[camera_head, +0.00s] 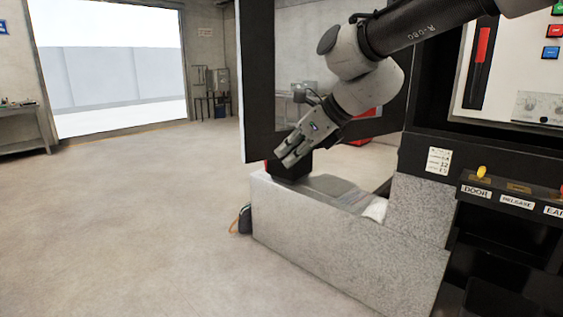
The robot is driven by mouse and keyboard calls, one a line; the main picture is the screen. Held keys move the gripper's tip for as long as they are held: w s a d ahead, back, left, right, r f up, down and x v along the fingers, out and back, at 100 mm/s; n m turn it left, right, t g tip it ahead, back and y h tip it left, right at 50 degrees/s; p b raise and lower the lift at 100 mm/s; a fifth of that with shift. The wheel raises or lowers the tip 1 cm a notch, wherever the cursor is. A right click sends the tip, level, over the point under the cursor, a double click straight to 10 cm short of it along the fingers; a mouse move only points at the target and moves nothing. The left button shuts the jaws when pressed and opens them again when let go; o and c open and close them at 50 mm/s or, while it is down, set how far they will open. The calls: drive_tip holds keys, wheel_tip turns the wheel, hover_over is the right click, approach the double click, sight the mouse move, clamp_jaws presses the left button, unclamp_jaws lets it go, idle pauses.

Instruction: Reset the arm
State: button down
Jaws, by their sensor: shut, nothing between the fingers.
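My gripper (290,154) is in the middle of the view, at the end of my arm, which reaches in from the upper right. It points down and to the left, with its fingers shut and nothing seen between them. From this angle it overlaps a small black block with a bit of red (288,170) on the end of the concrete plinth (335,245). I cannot tell whether it touches the block. Behind the arm stands a dark-framed open panel or door (257,80).
At right is a control cabinet with a black switch slot and red handle (483,45), coloured buttons (551,52), a yellow knob (481,172) and a "RELEASE" label (516,202). A dark bag-like object (245,219) stands by the plinth. The floor (120,220) at left is clear.

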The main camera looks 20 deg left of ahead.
drive_tip(key=s+d+f+n+h, duration=0.2)
drive_tip(key=d+f+n+h, duration=0.1)
drive_tip(key=d+n, duration=0.9)
drive_tip(key=s+d+f+n+h, duration=0.2)
drive_tip(key=d+n, duration=0.7)
drive_tip(key=d, duration=0.7)
drive_tip(key=s+d+t+h, duration=0.1)
drive_tip(key=s+d, duration=0.2)
drive_tip(key=d, duration=0.8)
drive_tip(key=s+d+m+t+h, duration=0.1)
drive_tip(key=s+d, duration=0.3)
drive_tip(key=d, duration=0.7)
drive_tip(key=s+d+t+h, duration=0.1)
drive_tip(key=s+d, duration=0.3)
drive_tip(key=d, duration=0.7)
drive_tip(key=shift+h, duration=0.5)
drive_tip(key=shift+f, duration=0.1)
